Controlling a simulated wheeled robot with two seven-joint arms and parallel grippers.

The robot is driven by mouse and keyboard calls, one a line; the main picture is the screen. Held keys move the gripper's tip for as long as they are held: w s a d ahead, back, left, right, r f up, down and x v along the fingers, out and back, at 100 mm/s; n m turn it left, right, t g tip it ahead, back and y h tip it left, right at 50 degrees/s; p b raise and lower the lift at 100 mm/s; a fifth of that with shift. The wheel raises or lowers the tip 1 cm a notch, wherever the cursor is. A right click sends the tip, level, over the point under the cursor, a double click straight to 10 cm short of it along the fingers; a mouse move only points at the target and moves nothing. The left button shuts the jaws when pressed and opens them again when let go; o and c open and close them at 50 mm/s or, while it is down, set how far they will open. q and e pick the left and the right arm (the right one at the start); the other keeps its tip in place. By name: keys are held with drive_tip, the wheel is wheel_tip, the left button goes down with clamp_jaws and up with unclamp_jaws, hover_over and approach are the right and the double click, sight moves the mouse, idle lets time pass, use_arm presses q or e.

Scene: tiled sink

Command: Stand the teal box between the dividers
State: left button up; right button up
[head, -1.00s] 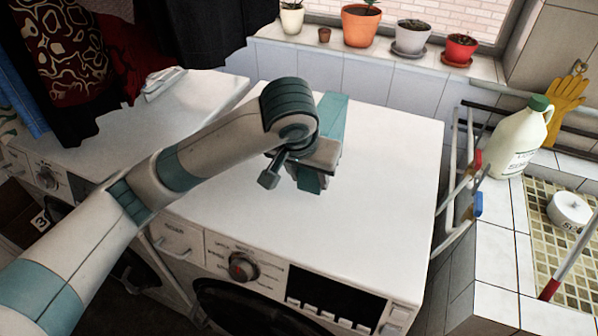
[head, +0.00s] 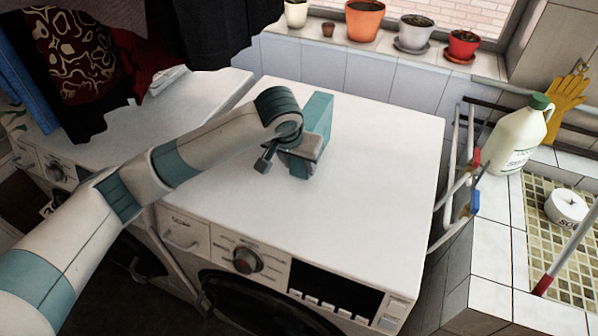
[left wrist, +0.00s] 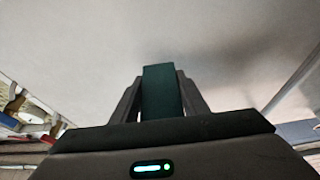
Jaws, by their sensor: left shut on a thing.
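The teal box (head: 319,112) is a slim block above or on the white top of the right washing machine, in the head view. My left gripper (head: 300,158) is shut on it and covers its middle. Some teal shows below the gripper. I cannot tell whether the box touches the machine top. In the left wrist view the box (left wrist: 160,90) appears dark teal, between the two fingers of my left gripper (left wrist: 160,97). I cannot make out any dividers on the machine top. My right gripper is not in view.
The washing machine top (head: 385,180) is clear around the box. A white rack (head: 460,190) stands at its right edge. Beyond are a jug (head: 518,140) and a tiled sink (head: 540,215). Clothes (head: 85,75) hang at the back left. Flower pots (head: 365,20) line the sill.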

sight(298, 172)
use_arm(q)
wheel_tip(298, 172, down, 3)
drive_tip(key=shift+r+p, duration=0.15)
drive_tip(key=shift+p, duration=0.65)
drive_tip(key=shift+f, duration=0.4)
drive_tip(key=o, duration=1.3)
drive_tip(key=shift+f, duration=0.1)
drive_tip(key=shift+o, duration=0.2)
drive_tip(key=shift+s+r, duration=0.15)
drive_tip(key=shift+r, duration=0.3)
drive_tip(key=b+v, duration=0.3)
drive_tip(key=v, duration=0.8)
